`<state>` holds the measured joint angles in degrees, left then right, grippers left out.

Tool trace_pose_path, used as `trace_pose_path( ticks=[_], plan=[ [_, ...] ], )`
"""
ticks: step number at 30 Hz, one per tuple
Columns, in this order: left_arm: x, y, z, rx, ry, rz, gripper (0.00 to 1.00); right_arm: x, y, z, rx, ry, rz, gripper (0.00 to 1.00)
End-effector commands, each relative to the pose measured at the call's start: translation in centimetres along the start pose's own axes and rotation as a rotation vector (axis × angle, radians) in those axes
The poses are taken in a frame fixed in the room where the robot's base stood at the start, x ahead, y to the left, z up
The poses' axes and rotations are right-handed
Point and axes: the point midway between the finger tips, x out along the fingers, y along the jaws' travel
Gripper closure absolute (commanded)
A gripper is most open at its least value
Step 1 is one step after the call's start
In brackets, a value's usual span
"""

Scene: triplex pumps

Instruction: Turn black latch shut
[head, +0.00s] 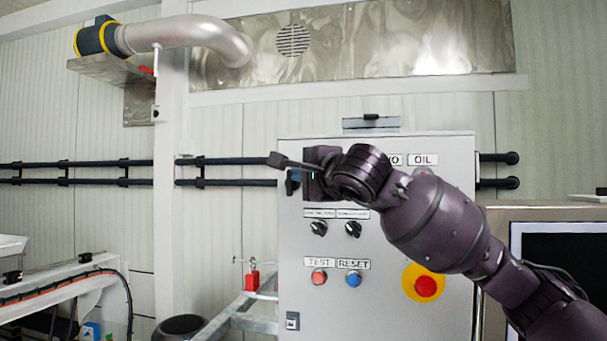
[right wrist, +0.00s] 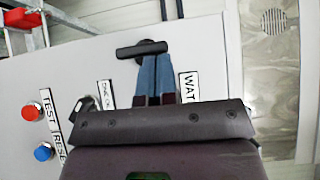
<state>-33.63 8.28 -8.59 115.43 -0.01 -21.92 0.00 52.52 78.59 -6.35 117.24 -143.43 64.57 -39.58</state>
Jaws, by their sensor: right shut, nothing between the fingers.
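The black latch (right wrist: 141,49) shows in the right wrist view as a short dark bar near the edge of the grey cabinet door. It lies along the picture's width, which is roughly upright on the cabinet. My right gripper (right wrist: 157,60) has its blue fingers together and empty, with the tips right at the latch; I cannot tell whether they touch it. In the head view my right gripper (head: 292,182) is at the upper left edge of the cabinet (head: 390,240), and the latch cannot be told clearly from it. My left gripper is not in view.
The cabinet front carries two black knobs (head: 353,229), a red button (head: 319,277), a blue button (head: 353,278) and a red emergency stop (head: 426,286) on yellow. A second latch (head: 292,320) is low on the left edge. Dark pipes (head: 110,162) run along the wall.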

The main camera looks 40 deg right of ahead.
Motion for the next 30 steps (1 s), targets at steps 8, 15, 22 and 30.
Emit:
trace_pose_path(
  ticks=[8, 15, 22, 30],
  plan=[
    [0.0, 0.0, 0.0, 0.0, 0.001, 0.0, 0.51, 0.0, 0.0, 0.0, 0.0, 0.0, 0.0, 1.0],
    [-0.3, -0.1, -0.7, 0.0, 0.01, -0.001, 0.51, -0.1, -0.4, 0.0, -0.021, 0.001, 0.019, 1.0],
    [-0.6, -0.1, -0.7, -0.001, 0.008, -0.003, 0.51, 0.0, -0.3, 0.1, -0.049, 0.001, 0.048, 1.0],
    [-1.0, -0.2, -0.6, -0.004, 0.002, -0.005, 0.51, 0.1, -0.5, 0.1, -0.08, 0.0, 0.078, 1.0]
  ],
)
